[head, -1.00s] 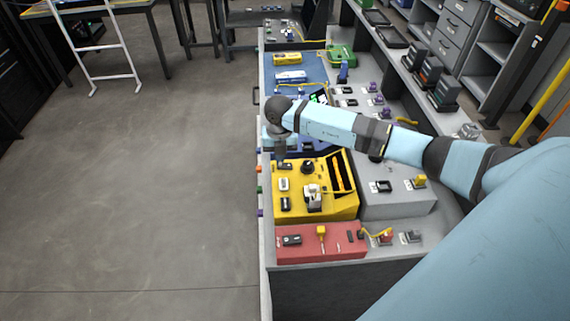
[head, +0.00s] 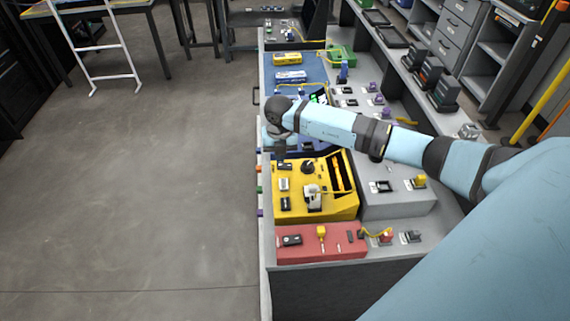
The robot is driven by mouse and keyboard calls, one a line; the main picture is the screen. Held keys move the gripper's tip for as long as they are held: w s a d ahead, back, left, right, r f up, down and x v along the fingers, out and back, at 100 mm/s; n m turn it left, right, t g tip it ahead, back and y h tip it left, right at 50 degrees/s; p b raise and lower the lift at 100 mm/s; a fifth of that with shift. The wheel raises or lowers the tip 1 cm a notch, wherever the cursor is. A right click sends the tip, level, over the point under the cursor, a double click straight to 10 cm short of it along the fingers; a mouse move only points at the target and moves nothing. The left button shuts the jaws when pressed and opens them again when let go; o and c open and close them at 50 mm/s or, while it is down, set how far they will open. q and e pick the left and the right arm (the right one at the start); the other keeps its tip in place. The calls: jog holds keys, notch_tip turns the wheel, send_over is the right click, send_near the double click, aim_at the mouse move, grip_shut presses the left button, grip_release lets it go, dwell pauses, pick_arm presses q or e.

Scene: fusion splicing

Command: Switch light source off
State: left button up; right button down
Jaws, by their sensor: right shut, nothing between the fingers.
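My right arm reaches in from the right. Its gripper (head: 280,157) points down over the back left corner of the yellow tray (head: 340,211) and is shut, with nothing seen in it. Small devices sit in the tray below and in front of the gripper, among them a white one (head: 283,184) and a dark one (head: 285,204). I cannot tell which device is the light source, nor read any switch. The fingertips are small and dark, and I cannot tell whether they touch anything. My left gripper is not in view.
A red tray (head: 335,254) with a black device (head: 291,240) lies at the bench's near end. A grey raised block (head: 400,205) stands right of the yellow tray. A blue mat (head: 310,64) lies farther back.

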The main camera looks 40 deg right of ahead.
jog(key=shift+f+b, duration=0.85)
jog(key=shift+f, duration=0.45)
dwell(0.8)
jog(key=shift+r+p, duration=2.45)
jog(key=shift+r, duration=1.1)
jog(key=shift+a, duration=0.1)
